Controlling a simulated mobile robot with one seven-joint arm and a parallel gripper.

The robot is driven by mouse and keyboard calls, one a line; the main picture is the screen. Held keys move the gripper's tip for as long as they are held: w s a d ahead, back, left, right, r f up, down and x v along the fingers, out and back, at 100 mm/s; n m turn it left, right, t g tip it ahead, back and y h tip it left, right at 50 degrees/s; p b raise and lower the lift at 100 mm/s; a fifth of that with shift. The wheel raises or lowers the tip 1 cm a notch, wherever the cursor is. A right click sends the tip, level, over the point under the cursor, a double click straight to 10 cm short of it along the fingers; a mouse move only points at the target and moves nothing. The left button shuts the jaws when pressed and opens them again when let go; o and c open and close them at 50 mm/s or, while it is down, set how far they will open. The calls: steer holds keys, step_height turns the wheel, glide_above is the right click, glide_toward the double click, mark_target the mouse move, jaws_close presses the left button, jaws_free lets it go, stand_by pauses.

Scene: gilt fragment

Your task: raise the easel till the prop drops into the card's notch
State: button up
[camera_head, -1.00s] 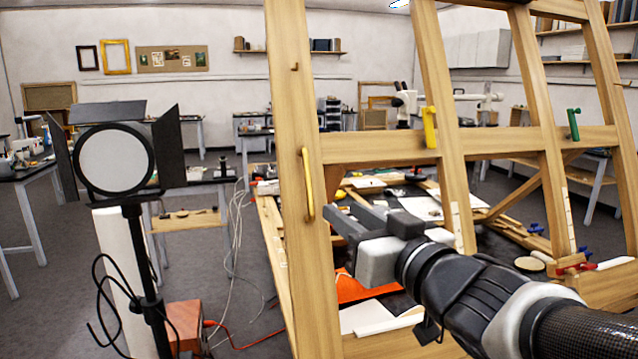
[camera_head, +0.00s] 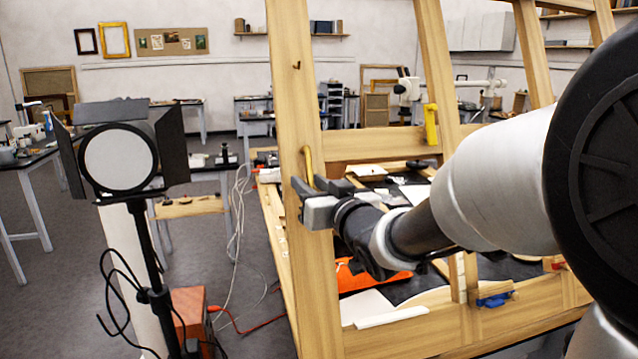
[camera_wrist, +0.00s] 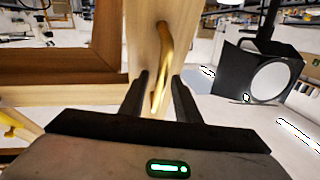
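The easel (camera_head: 289,120) is a large wooden frame leaning over a bench in the head view. A brass-yellow handle (camera_head: 308,163) is on its left upright; it also shows in the wrist view (camera_wrist: 163,60). My gripper (camera_head: 313,187) is at this handle. In the wrist view its two dark fingers (camera_wrist: 160,82) stand on either side of the handle's lower part, with visible gaps, so it looks open around the handle and not clamped. A pale strip (camera_head: 461,272) shows low on the second upright, perhaps the card; I cannot make out its notch or the prop.
A black studio lamp (camera_head: 118,158) on a stand is left of the easel. An orange-red box (camera_head: 188,312) with cables stands on the floor near it. A yellow clamp (camera_head: 430,125) and a blue clamp (camera_head: 495,299) sit on the frame. Open floor lies at the left.

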jaws_close()
